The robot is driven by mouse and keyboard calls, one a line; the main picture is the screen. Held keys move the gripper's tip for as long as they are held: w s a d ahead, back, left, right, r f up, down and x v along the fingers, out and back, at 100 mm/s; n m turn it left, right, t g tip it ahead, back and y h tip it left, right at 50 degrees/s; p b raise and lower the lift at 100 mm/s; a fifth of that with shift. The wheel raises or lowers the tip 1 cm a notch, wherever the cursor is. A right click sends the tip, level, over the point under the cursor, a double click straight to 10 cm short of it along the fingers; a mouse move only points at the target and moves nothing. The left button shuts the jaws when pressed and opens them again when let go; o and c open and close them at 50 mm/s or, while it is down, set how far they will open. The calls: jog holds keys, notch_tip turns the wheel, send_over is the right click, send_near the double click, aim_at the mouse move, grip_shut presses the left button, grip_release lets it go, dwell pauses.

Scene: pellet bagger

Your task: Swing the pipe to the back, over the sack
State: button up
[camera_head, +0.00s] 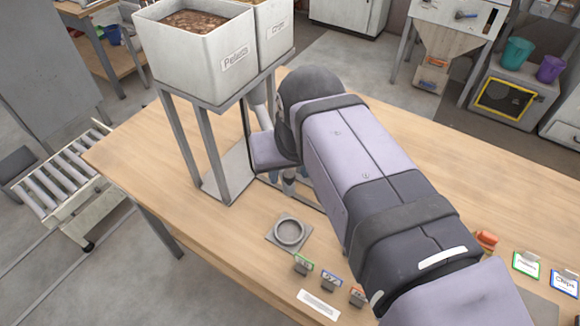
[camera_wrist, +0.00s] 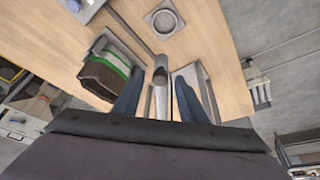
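In the wrist view the pipe (camera_wrist: 161,78) is a grey tube with an open round end, pointing away from my wrist. My gripper (camera_wrist: 168,90) has its two blue fingers apart, one on each side of the pipe, with gaps that seem visible beside it. The sack (camera_wrist: 108,66), brown with a green and white band, stands open to the left of the pipe, which is not over it. In the head view my arm hides the sack and most of the gripper and pipe.
Two hoppers, Pellets (camera_head: 205,55) and Chips (camera_head: 277,30), stand on a metal frame (camera_head: 205,150) at the table's left. A round grey ring on a plate (camera_head: 289,232) and several small label holders (camera_head: 329,278) lie in front. The table's right side (camera_head: 480,180) has free room.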

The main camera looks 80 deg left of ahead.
grip_shut()
jog(key=w+a+n+g+p, duration=0.1)
jog(key=w+a+n+p, duration=0.3)
jog(key=p, duration=0.6)
jog(key=w+a+n+g+h+p, duration=0.1)
jog(key=w+a+n+p, duration=0.3)
jog(key=w+p, duration=0.4)
jog(key=shift+w+a+n+g+p, duration=0.25)
jog(key=shift+n+g+p, duration=0.45)
jog(key=shift+p, duration=0.4)
